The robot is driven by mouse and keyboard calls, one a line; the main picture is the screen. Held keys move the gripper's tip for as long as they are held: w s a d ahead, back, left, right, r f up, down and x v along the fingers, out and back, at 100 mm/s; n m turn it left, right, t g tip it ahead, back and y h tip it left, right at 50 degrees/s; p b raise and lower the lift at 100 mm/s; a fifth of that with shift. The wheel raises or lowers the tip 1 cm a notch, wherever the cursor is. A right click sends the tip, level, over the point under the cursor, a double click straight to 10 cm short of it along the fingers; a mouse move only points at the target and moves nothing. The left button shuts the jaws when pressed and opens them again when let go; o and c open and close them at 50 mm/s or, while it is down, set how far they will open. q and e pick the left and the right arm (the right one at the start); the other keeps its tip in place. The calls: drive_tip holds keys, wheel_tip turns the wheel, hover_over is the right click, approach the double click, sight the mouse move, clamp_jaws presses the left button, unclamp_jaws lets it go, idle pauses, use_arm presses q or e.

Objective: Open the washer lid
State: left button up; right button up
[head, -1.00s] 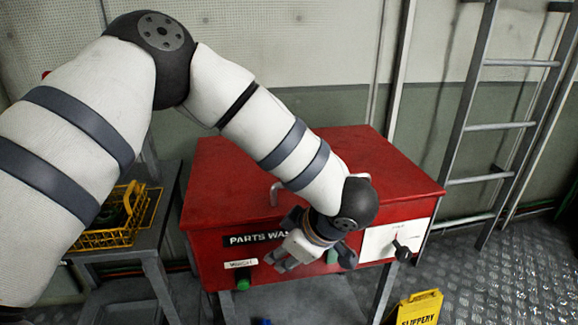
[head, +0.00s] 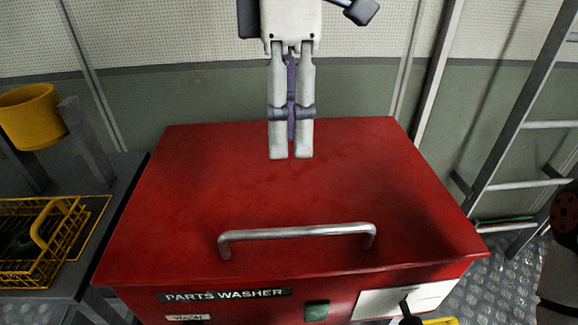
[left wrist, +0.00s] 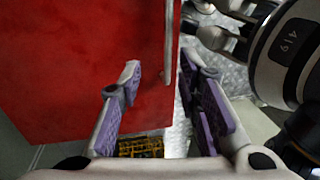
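The red parts washer lid (head: 180,190) is shut flat. It fills the left of the left wrist view (left wrist: 60,60). A metal bar handle (head: 298,231) runs along its front edge and also shows in the left wrist view (left wrist: 169,45). My left gripper (head: 291,156) points down, apart from the handle, its fingertips seen against the rear of the lid. The left wrist view shows its fingers (left wrist: 160,70) spread and empty, the handle lying in the picture between the tips. Its exact height cannot be told. A jointed grey shape in that view may be my right gripper (left wrist: 216,38).
A side table at left holds a yellow wire basket (head: 45,245); a yellow cup-like container (head: 30,115) is behind it. A ladder (head: 525,125) leans at right. A green button (head: 316,311) and dark knob (head: 408,308) are on the washer's front.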

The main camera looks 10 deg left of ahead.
sight(289, 229)
use_arm(q)
drive_tip(key=s+f, duration=0.1)
drive_tip(key=f, duration=0.2)
drive_tip(key=s+f, duration=0.1)
drive_tip(key=f, duration=0.3)
drive_tip(key=s+f, duration=0.1)
drive_tip(key=f, duration=0.3)
drive_tip(key=shift+s+d, duration=0.35)
drive_tip(key=shift+d, duration=0.05)
clamp_jaws()
drive_tip(key=shift+w, duration=0.1)
